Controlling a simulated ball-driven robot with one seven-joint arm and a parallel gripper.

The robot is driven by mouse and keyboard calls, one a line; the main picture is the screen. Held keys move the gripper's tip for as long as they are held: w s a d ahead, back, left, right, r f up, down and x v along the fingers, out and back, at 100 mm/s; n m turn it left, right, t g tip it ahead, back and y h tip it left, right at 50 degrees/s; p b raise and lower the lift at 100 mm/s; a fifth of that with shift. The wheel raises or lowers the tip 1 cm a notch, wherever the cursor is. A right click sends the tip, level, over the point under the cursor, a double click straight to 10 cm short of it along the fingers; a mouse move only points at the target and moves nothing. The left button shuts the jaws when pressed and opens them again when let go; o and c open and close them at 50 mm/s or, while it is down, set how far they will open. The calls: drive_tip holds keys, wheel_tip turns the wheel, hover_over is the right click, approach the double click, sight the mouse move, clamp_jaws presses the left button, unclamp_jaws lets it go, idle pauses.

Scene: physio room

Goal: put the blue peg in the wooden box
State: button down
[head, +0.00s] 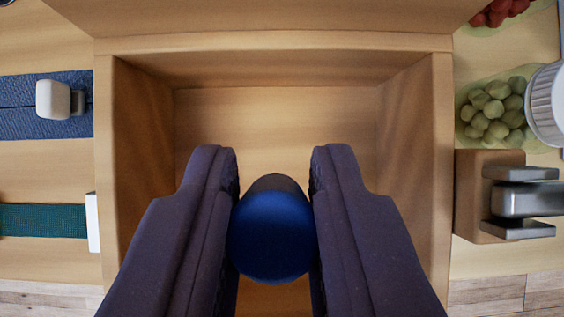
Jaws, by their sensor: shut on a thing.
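The blue peg (270,235) is between the two dark fingers of my gripper (274,205), which is shut on it. I see the peg nearly end-on, with its round blue end towards the camera. The wooden box (104,170) is open at the top and lies beneath my gripper. The peg and fingertips show over the box's inside, within its side walls. The visible part of the box floor is bare. My fingers hide the near part of the box, and I cannot tell how high the peg is above the floor.
A blue strap with a pale buckle (55,99) and a green strap (42,220) lie left of the box. On the right are a heap of green lumps (494,108), a white ribbed lid (546,103), a brown block with metal clamp (490,205) and red pieces (498,12).

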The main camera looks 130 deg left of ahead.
wheel_tip(320, 180, down, 9)
drive_tip(key=b, duration=0.4)
drive_tip(key=shift+f, duration=0.1)
drive_tip(key=c, duration=0.9)
unclamp_jaws()
drive_tip(key=shift+c, duration=0.2)
drive_tip(key=shift+r, duration=0.25)
drive_tip(key=p+v, duration=0.6)
drive_tip(key=v, duration=0.6)
drive_tip(key=shift+p, duration=0.35)
